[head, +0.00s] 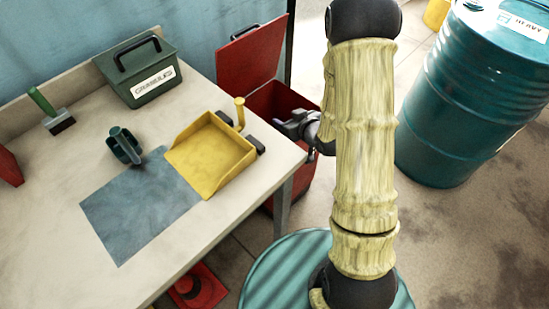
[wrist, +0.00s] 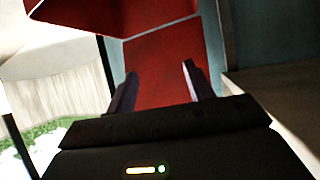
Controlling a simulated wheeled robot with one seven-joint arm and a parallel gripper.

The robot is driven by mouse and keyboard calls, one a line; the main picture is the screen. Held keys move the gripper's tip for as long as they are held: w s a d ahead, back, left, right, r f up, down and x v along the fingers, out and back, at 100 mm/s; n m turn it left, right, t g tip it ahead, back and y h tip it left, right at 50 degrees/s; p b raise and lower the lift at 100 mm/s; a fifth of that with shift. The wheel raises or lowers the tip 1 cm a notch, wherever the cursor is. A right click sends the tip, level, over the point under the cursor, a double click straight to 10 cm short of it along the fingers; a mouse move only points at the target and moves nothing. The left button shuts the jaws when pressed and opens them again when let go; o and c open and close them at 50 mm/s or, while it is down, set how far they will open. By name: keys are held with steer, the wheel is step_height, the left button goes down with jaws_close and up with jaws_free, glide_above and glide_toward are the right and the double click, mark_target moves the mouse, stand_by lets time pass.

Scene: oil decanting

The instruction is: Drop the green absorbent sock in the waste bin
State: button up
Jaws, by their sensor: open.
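The red waste bin (head: 272,97) stands beyond the table's right edge with its lid (head: 250,57) raised. My gripper (head: 284,125) is at the bin's opening, in front of its right side. In the wrist view, my gripper (wrist: 158,84) has its two dark fingers apart with nothing between them. Red surfaces of the bin (wrist: 160,60) show behind and above the fingers. I cannot make out the green absorbent sock in either view. The bin's inside is mostly hidden.
On the table (head: 50,225) are a yellow dustpan (head: 210,158), a dark green scoop-like object (head: 123,146), a grey-blue sheet (head: 140,205), a green box (head: 140,75) and a brush (head: 52,110). A teal drum (head: 455,100) stands right of my arm.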

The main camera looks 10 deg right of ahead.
steer(key=shift+s+a, duration=0.1)
steer(key=shift+a, duration=0.15)
stand_by(0.3)
steer(key=shift+d+r, duration=0.1)
